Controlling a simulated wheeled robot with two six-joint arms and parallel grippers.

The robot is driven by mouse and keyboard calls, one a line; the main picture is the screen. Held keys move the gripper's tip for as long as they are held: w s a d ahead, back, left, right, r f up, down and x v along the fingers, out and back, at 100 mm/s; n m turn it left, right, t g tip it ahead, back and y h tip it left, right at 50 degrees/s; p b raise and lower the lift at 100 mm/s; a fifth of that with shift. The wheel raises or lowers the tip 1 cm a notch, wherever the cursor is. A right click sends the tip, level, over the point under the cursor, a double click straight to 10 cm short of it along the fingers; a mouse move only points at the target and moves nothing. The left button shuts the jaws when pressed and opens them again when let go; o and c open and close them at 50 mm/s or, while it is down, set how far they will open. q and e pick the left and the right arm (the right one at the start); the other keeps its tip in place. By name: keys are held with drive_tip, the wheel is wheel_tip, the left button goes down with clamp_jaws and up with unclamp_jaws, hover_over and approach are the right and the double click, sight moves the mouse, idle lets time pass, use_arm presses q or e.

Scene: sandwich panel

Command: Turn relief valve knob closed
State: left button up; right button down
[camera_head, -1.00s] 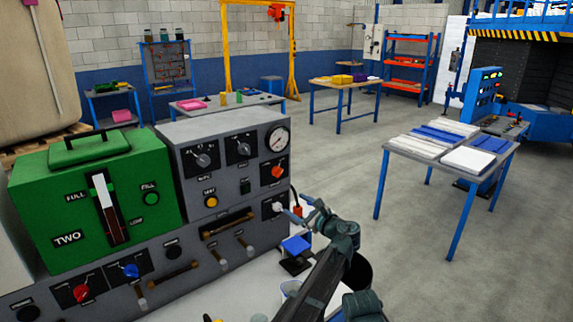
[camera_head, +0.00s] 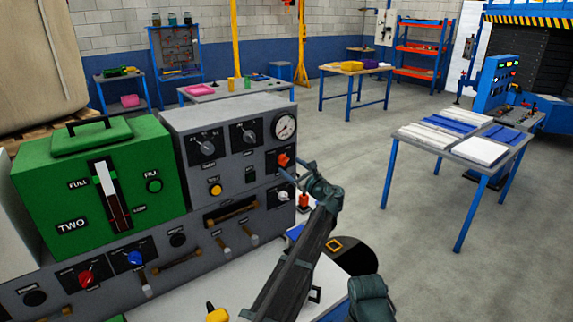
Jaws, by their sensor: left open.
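A grey control panel (camera_head: 238,133) stands at left centre. On its right side are an orange-red knob (camera_head: 284,160) and, below it, a pale knob (camera_head: 283,196); their labels are too small to read, so I cannot tell which is the relief valve. My left gripper (camera_head: 298,172) is open at the panel's right edge, its fingers pointing left toward the orange-red knob. The fingertips overlap the panel's edge near this knob; I cannot tell whether they touch it. Nothing is held. My right gripper is not in view.
A round gauge (camera_head: 285,126) sits above the orange-red knob. A green box (camera_head: 90,185) stands on the panel's left. A red-orange object (camera_head: 304,201) is below my gripper. A table with boards (camera_head: 465,150) stands at right; the floor between is clear.

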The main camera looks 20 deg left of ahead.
sight(286, 163)
use_arm(q)
drive_tip(key=shift+x, duration=1.95)
clamp_jaws()
drive_tip(key=shift+f+n+g+y+b, duration=0.15)
drive_tip(key=shift+n+y+b, duration=0.35)
drive_tip(key=shift+n, duration=4.2)
drive_tip(key=shift+n+g+y+b, duration=0.15)
drive_tip(key=shift+n+y+b, duration=0.35)
drive_tip(key=shift+n, duration=4.2)
drive_tip(key=shift+d+n, duration=0.1)
drive_tip(key=shift+n, duration=0.2)
